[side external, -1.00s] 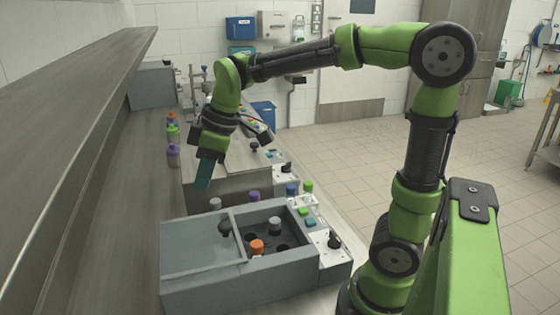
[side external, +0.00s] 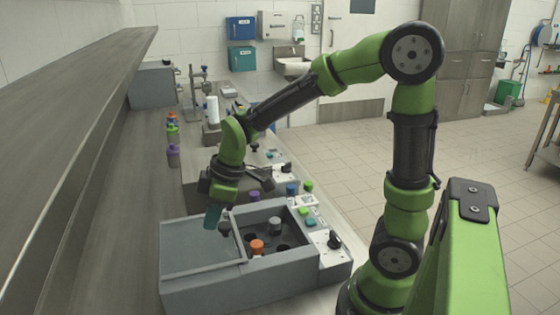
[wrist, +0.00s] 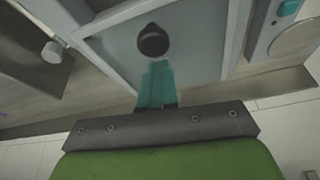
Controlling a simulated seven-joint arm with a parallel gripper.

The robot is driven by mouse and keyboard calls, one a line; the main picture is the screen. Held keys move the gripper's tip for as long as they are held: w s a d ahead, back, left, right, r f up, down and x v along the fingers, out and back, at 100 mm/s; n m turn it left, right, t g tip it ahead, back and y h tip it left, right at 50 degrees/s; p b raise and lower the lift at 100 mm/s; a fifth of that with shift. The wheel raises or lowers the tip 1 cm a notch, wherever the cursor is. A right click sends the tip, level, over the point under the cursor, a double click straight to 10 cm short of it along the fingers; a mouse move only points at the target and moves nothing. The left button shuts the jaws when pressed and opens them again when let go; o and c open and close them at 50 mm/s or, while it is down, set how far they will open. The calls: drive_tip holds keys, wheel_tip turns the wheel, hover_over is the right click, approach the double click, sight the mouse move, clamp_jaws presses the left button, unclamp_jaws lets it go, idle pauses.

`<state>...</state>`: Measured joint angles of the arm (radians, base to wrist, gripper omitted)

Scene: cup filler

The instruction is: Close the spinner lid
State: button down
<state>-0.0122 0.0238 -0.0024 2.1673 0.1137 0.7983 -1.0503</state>
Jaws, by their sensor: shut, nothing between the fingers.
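The spinner is a grey box (side external: 300,268) at the front of the side external view. Its grey lid panel (side external: 198,252) lies over the left part, and the right part is uncovered. An orange-capped tube (side external: 257,246) and a grey-capped tube (side external: 275,225) stand in the open well among dark holes. My gripper (side external: 212,226) is shut and empty, with teal fingers pointing down at the lid's dark knob. In the wrist view the round black knob (wrist: 153,41) is just beyond the fingertips (wrist: 158,66). I cannot tell whether they touch it.
The spinner's right panel has green and teal buttons (side external: 310,222) and a black dial (side external: 334,240). Blue-capped (side external: 292,190) and green-capped tubes stand behind it. Purple-capped (side external: 173,155) and other bottles line the left bench. A long shelf (side external: 70,130) overhangs the left side.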

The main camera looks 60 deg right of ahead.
drive_tip(key=shift+s+d, duration=0.15)
drive_tip(key=s+d, duration=1.1)
drive_tip(key=shift+s+d, duration=0.15)
drive_tip(key=shift+f, duration=0.1)
idle(0.3)
